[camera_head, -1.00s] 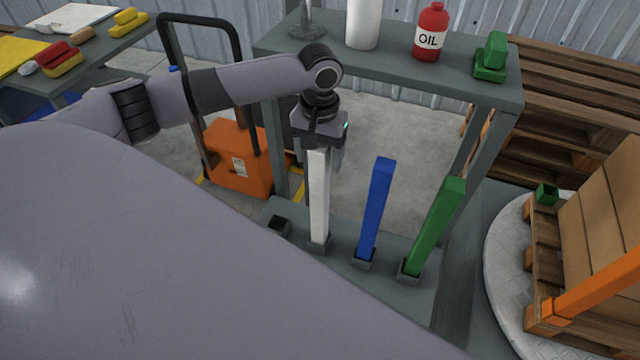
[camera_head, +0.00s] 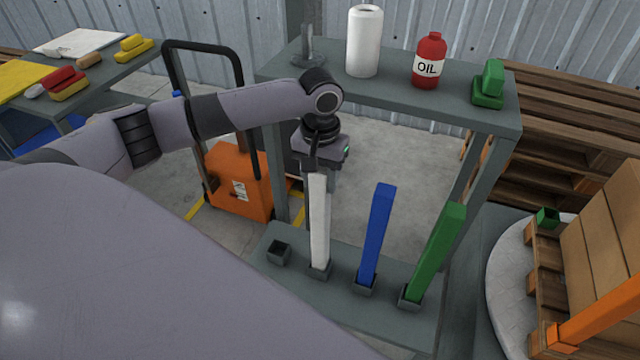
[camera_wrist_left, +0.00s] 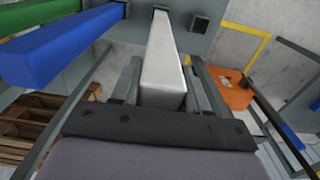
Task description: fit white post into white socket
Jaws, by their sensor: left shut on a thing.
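The white post (camera_head: 319,225) stands upright, its lower end at a grey socket (camera_head: 319,270) in the low grey rack. It also shows in the left wrist view (camera_wrist_left: 163,75), running away from the gripper to its socket. My left gripper (camera_head: 320,180) is shut on the upper end of the white post, with a finger on each side in the wrist view (camera_wrist_left: 163,90). I cannot tell how deep the post sits. I see no white-coloured socket. An empty grey socket (camera_head: 279,252) is left of the post. My right gripper is not in view.
A blue post (camera_head: 376,238) and a green post (camera_head: 436,252) stand tilted to the right of the white one. A shelf (camera_head: 400,92) with an oil bottle (camera_head: 430,62) is behind. A small green socket (camera_head: 547,218) is on a pallet at right.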

